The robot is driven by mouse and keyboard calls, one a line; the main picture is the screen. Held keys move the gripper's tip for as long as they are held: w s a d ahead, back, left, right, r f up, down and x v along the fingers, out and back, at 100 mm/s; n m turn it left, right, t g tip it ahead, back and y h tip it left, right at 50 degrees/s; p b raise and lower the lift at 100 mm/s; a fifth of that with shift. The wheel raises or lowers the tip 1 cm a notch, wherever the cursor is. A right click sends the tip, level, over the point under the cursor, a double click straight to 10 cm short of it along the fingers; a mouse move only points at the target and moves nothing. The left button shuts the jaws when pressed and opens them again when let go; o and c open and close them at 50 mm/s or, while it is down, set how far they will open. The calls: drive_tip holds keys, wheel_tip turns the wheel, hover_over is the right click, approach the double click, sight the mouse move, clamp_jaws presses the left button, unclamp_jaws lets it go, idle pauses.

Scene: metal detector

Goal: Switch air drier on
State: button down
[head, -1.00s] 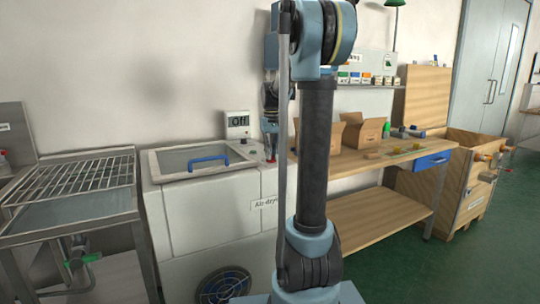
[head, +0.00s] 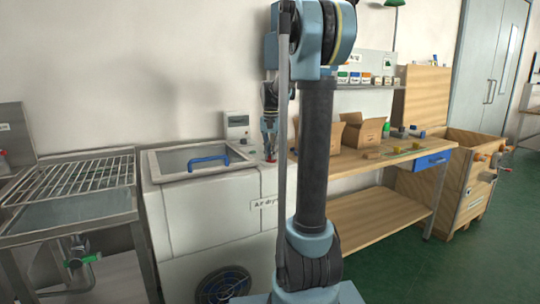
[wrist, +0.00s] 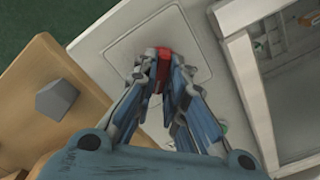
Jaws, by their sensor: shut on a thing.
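The air drier (head: 205,220) is a white cabinet with a lidded top and a blue handle (head: 208,160). A small display box (head: 236,121) stands at its back right; I cannot read its screen. A red switch (wrist: 164,62) sits on a square panel of the drier top. My gripper (wrist: 160,72) points down at the panel, its fingertips closed around the red switch.
A wooden workbench (head: 385,205) with cardboard boxes (head: 361,131) stands right of the drier. A metal rack table (head: 75,190) stands on the left. A wooden bin (head: 465,185) is at the far right. Green floor is open at the front right.

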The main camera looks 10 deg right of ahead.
idle(0.4)
drive_tip(key=c, duration=1.6)
unclamp_jaws()
drive_tip(key=shift+c, duration=0.2)
drive_tip(key=shift+r, duration=0.15)
wheel_tip(320, 180, up, 12)
drive_tip(key=shift+f, duration=0.2)
